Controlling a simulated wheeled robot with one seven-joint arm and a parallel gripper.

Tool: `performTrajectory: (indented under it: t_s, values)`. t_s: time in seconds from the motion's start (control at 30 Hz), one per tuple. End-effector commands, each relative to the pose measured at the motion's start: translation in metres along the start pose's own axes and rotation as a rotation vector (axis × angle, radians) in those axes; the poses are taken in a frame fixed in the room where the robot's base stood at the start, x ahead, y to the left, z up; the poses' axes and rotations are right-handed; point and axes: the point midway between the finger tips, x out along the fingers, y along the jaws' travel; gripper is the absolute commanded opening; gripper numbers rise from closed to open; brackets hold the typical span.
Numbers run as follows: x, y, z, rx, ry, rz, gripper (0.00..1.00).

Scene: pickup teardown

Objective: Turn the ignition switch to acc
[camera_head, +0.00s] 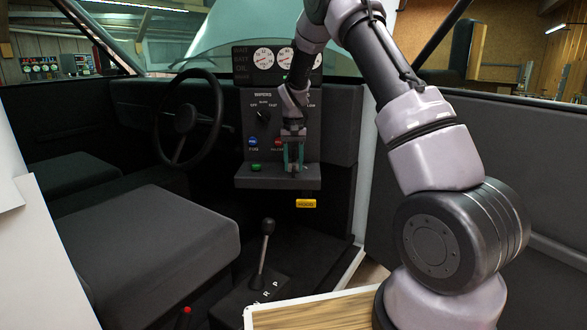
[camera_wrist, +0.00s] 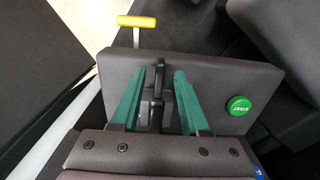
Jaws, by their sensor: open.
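The ignition switch is not clearly labelled in either view. A dark upright piece on a grey base, which looks like the switch (camera_wrist: 158,92), stands on the dash shelf between my fingers in the wrist view. My gripper (camera_wrist: 160,88) is open, with one green finger on each side of this piece and gaps showing. In the head view my gripper (camera_head: 293,160) points down at the shelf (camera_head: 265,182) and largely hides the piece. The switch's position marks are not readable.
A green START button (camera_head: 255,167) sits left of my gripper and also shows in the wrist view (camera_wrist: 238,105). A blue button (camera_head: 252,142), a red button (camera_head: 279,143) and the wiper knob (camera_head: 263,115) are close by. A yellow hood handle (camera_head: 306,203) hangs below the shelf.

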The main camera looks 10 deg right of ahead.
Motion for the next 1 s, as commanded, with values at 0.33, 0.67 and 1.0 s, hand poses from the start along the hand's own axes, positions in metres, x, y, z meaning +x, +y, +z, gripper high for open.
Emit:
performTrajectory:
  t_s: [0.33, 0.67, 1.0]
  values:
    - [0.0148, 0.0003, 0.0001, 0.000, 0.000, 0.000, 0.45]
    - [0.0145, 0.0003, 0.0001, 0.000, 0.000, 0.000, 0.00]
    - [0.0143, 0.0003, 0.0001, 0.000, 0.000, 0.000, 0.00]
